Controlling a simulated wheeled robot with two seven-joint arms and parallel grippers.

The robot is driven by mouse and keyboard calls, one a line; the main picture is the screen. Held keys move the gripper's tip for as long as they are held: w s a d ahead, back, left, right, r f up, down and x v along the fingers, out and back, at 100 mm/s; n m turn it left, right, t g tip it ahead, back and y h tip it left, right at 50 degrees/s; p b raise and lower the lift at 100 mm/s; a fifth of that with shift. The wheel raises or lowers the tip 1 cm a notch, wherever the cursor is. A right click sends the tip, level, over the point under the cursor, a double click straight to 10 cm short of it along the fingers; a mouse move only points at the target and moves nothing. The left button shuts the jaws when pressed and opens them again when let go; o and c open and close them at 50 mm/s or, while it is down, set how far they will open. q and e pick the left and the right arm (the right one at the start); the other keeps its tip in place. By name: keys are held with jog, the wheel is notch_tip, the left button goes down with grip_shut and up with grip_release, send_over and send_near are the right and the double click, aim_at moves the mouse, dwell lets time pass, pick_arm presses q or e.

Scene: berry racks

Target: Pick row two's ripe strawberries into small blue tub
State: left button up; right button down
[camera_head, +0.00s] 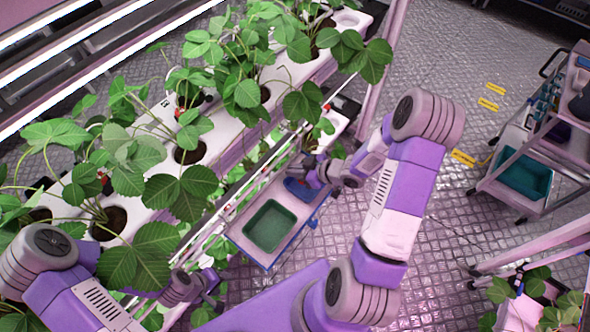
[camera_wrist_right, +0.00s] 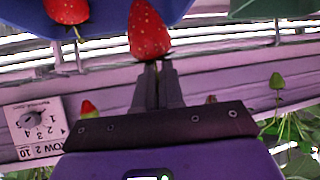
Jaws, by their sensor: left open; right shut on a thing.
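My right gripper (camera_wrist_right: 158,70) is shut on a red strawberry (camera_wrist_right: 149,32), which overlaps the blue tub (camera_wrist_right: 108,22) in the right wrist view. I cannot tell whether the berry touches the tub. Another red strawberry (camera_wrist_right: 67,9) shows against the tub at the upper left; whether it lies inside is unclear. In the head view the right gripper (camera_head: 314,172) is beside the small blue tub (camera_head: 300,190), partly covering it. My left gripper (camera_head: 211,288) is open, low at the left among leaves, apart from the tubs.
A green tub (camera_head: 270,226) shares the cart with the blue tub. A "ROW 2" label (camera_wrist_right: 38,128), a partly red berry (camera_wrist_right: 88,107) and a green berry (camera_wrist_right: 276,82) show in the wrist view. White planted racks (camera_head: 300,70) fill the left; a trolley (camera_head: 540,140) stands right.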

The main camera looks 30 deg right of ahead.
jog(key=c, duration=1.2)
grip_release()
jog(key=shift+o, duration=0.4)
jog(key=o, duration=0.7)
jog(key=shift+o, duration=0.2)
jog(key=shift+r, duration=0.1)
notch_tip(320, 180, up, 7)
jog(key=p, duration=0.6)
jog(key=shift+p, duration=0.35)
